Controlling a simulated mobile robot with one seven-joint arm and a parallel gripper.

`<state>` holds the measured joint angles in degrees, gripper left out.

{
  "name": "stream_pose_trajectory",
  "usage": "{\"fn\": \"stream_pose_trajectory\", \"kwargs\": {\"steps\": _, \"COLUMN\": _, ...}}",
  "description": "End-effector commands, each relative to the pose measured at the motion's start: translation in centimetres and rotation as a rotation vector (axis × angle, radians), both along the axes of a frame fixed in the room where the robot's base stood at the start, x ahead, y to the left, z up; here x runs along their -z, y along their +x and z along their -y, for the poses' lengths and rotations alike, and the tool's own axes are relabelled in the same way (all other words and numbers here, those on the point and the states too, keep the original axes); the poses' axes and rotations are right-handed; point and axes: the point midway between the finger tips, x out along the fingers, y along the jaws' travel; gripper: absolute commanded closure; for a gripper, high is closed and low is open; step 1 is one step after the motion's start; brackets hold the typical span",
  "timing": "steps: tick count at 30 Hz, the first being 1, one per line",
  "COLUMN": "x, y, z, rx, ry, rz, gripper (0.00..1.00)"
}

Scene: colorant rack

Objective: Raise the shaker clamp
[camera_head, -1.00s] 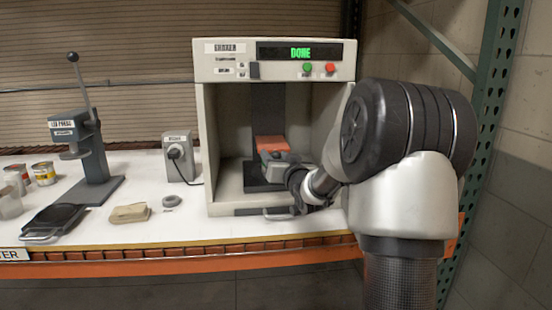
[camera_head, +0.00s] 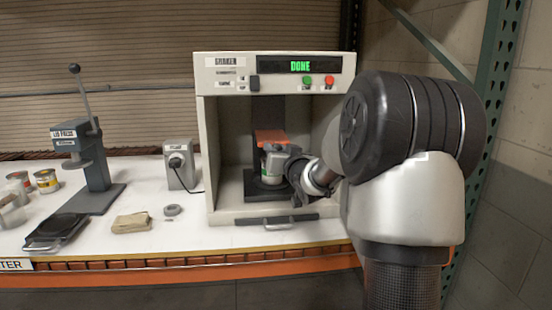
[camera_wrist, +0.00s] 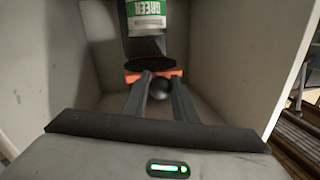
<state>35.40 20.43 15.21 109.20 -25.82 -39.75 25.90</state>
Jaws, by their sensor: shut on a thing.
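The shaker clamp is an orange piece (camera_head: 270,136) inside the shaker cabinet (camera_head: 207,160), above a can with a green label (camera_head: 271,168). In the wrist view the can (camera_wrist: 146,18) reads GREEN upside down, and the clamp's orange bar (camera_wrist: 133,77) and dark round pad show beside its end. A gap seems to lie between pad and can. My gripper (camera_wrist: 161,86) is shut on the clamp's round black knob (camera_wrist: 159,89), between its two fingers. In the head view my gripper (camera_head: 276,152) reaches in from the right and covers part of the can.
The shaker's display (camera_head: 300,66) reads DONE, with a green and a red button beneath. A handle (camera_head: 278,224) sticks out at the cabinet's front edge.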

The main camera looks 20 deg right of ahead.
Motion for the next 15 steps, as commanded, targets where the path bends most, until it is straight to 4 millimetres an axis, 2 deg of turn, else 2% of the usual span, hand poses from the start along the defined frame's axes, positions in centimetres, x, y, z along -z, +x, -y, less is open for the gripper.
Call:
{"fn": "stream_pose_trajectory", "kwargs": {"steps": 1, "x": -2.65, "y": 0.12, "z": -0.06, "rx": -0.002, "ry": -0.007, "rz": 0.025, "gripper": 1.0}}
{"fn": "stream_pose_trajectory", "kwargs": {"steps": 11, "x": -2.81, "y": 0.11, "z": -0.04, "rx": -0.001, "ry": -0.006, "rz": 0.025, "gripper": 1.0}}
{"fn": "stream_pose_trajectory", "kwargs": {"steps": 12, "x": -2.82, "y": 0.12, "z": -0.05, "rx": -0.001, "ry": -0.006, "rz": 0.026, "gripper": 0.68}}
{"fn": "stream_pose_trajectory", "kwargs": {"steps": 14, "x": -2.73, "y": 0.11, "z": -0.04, "rx": -0.001, "ry": -0.006, "rz": 0.024, "gripper": 0.58}}
{"fn": "stream_pose_trajectory", "kwargs": {"steps": 15, "x": -2.62, "y": 0.1, "z": -0.04, "rx": -0.001, "ry": -0.005, "rz": 0.022, "gripper": 0.56}}
